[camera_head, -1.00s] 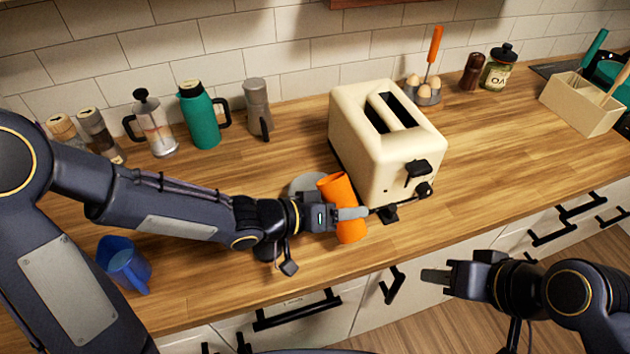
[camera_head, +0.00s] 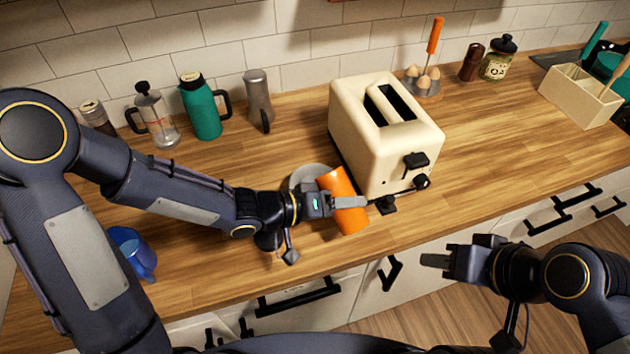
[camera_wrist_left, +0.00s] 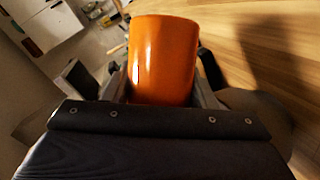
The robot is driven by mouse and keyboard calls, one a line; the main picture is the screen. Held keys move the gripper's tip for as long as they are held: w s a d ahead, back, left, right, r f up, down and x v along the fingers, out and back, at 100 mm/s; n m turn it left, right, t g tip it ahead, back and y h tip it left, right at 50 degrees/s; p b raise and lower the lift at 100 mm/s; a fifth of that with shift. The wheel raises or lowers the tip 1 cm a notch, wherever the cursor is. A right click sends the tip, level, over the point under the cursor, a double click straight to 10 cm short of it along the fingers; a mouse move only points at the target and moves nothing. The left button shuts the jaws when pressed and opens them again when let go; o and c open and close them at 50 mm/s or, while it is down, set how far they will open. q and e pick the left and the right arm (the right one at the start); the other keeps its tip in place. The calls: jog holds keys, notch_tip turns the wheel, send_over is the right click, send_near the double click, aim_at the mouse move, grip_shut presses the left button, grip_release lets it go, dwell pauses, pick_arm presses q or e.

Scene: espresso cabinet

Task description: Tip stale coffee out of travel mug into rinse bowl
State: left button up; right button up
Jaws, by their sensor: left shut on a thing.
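The orange travel mug (camera_head: 346,215) is held over the counter in front of the toaster, its top leaning left. My left gripper (camera_head: 348,202) is shut on its side; the mug also fills the middle of the left wrist view (camera_wrist_left: 163,60). Its inside and any coffee cannot be seen. A grey round dish (camera_head: 307,175), seemingly the rinse bowl, sits just behind and left of the mug, partly hidden by the mug and gripper. My right gripper (camera_head: 436,260) hangs in front of the counter with nothing visible in it; its finger gap is unclear.
The cream toaster (camera_head: 385,135) stands close behind and right of the mug, its lever and knob facing front. A blue cup (camera_head: 133,252) stands left, partly behind my arm. A green flask (camera_head: 200,108), French press (camera_head: 154,118) and grey grinder (camera_head: 258,100) line the wall.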

aim_at(338, 189)
pick_arm(q)
jog(key=shift+f+n+h+p, duration=0.1)
jog(key=shift+n+h+p, duration=0.2)
jog(key=shift+n, duration=0.3)
dwell(0.4)
jog(key=shift+r+n+g+h+p, duration=0.3)
jog(key=shift+r+n+g+p, duration=0.25)
jog(key=shift+p, duration=0.25)
jog(key=shift+w+a+r+n+h+p, duration=0.35)
jog(key=shift+w+r+n+p, duration=0.3)
jog(key=shift+p, duration=1.6)
jog(key=shift+a, duration=0.1)
jog(key=shift+r+n+h+p, duration=0.25)
jog(key=shift+n+p, duration=0.15)
jog(key=shift+p, duration=0.25)
jog(key=shift+w+a+r+n+g, duration=0.1)
jog(key=shift+w+r+n+g, duration=0.05)
jog(key=shift+n+g, duration=0.15)
jog(key=shift+w+n+h, duration=0.1)
jog(key=shift+n+h, duration=0.3)
jog(key=shift+n, duration=0.1)
